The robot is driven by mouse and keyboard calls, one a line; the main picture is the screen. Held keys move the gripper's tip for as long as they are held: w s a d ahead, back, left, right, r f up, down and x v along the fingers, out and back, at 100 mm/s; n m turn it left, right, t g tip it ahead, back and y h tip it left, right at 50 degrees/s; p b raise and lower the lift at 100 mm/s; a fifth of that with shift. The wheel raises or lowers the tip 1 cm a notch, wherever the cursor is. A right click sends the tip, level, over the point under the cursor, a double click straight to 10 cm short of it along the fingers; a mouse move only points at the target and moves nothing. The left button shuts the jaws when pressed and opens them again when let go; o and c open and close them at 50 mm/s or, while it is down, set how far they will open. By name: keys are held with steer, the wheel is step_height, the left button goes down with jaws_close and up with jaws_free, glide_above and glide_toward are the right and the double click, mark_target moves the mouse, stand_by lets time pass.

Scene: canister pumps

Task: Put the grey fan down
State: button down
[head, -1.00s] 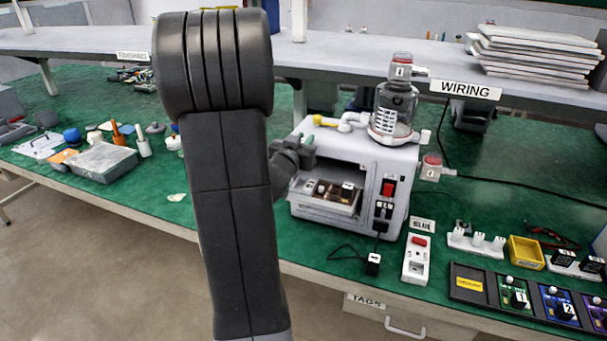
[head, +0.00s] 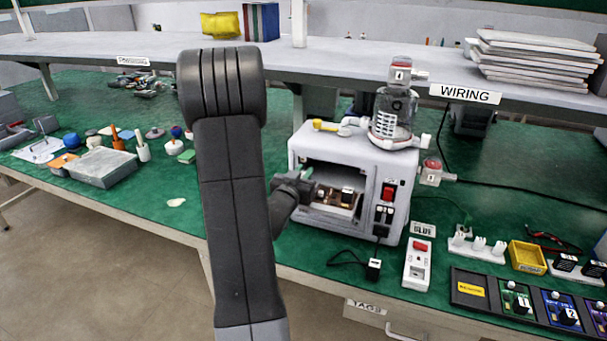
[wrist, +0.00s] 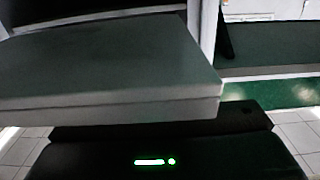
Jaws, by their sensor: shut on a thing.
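My gripper (head: 306,189) is at the left side of the open front of the white pump housing (head: 399,172); the arm's end partly hides the opening. The gripper is shut on the grey fan, but no fan shape can be made out in the head view. In the wrist view, a pale grey flat-sided block (wrist: 110,75) fills the upper left, close in front of the dark gripper body with its green light. I cannot tell whether this block is the fan or part of the housing. The fingertips are not clear.
A clear canister (head: 394,118) stands on the housing. A red-switch power strip (head: 417,266), a yellow bin (head: 527,257) and a dark module tray (head: 468,308) lie to its right. A grey box (head: 103,167) sits at left.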

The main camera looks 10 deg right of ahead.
steer(key=shift+f+b, duration=0.25)
steer(key=shift+b, duration=0.05)
steer(key=c, duration=1.3)
jaws_free()
steer(key=shift+r, duration=0.1)
steer(key=shift+p, duration=0.45)
